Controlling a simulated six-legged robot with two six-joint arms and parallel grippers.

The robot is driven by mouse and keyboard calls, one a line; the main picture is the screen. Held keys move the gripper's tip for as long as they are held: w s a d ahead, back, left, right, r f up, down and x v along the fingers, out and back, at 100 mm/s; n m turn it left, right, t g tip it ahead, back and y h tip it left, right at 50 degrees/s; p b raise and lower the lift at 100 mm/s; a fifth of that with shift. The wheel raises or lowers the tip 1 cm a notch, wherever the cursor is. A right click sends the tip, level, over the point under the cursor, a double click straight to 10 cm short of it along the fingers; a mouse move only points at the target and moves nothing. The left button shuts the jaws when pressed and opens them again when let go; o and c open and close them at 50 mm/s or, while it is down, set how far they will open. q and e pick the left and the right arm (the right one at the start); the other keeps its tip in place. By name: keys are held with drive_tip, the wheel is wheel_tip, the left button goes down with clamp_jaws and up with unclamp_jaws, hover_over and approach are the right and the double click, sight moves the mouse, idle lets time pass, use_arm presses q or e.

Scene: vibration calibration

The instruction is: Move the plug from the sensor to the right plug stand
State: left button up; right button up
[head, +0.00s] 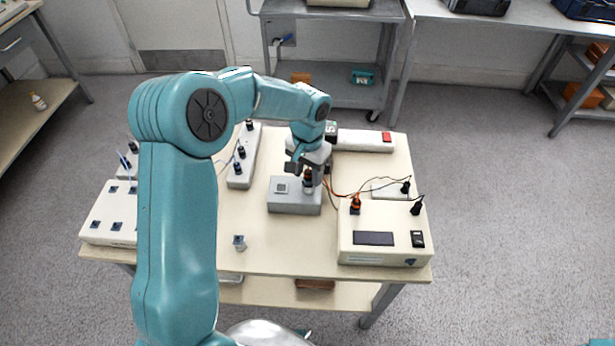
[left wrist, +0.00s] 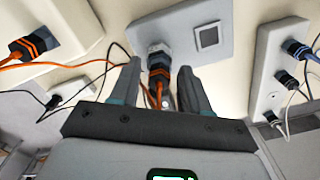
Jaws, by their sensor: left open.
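The sensor looks to be the grey box (head: 283,207) at the table's middle; its face also shows in the left wrist view (left wrist: 222,28). A dark plug with orange bands (left wrist: 158,68) stands in it, with orange wires; it shows small in the head view (head: 308,183). My left gripper (head: 308,168) is above the plug. In the left wrist view its open fingers (left wrist: 160,76) are on either side of the plug, with gaps visible. I cannot tell for certain which object is the right plug stand. My right gripper is not in view.
A cream instrument box (head: 385,243) with orange-banded and black plugs stands at right. A narrow plug block (head: 243,155) and a wide socketed box (head: 100,222) are at left. A small socket piece (head: 239,243) stands at front.

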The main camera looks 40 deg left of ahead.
use_arm(q)
clamp_jaws()
drive_tip(key=shift+n+b, duration=0.55)
drive_tip(key=shift+n, duration=1.35)
drive_tip(key=shift+n+b, duration=0.3)
drive_tip(key=shift+b, duration=0.1)
drive_tip(key=shift+n+b, duration=0.35)
drive_tip(key=shift+n, duration=1.45)
drive_tip(key=shift+b, duration=0.3)
drive_tip(key=n, duration=0.2)
drive_tip(key=shift+n+b, duration=0.35)
drive_tip(key=shift+n, duration=0.65)
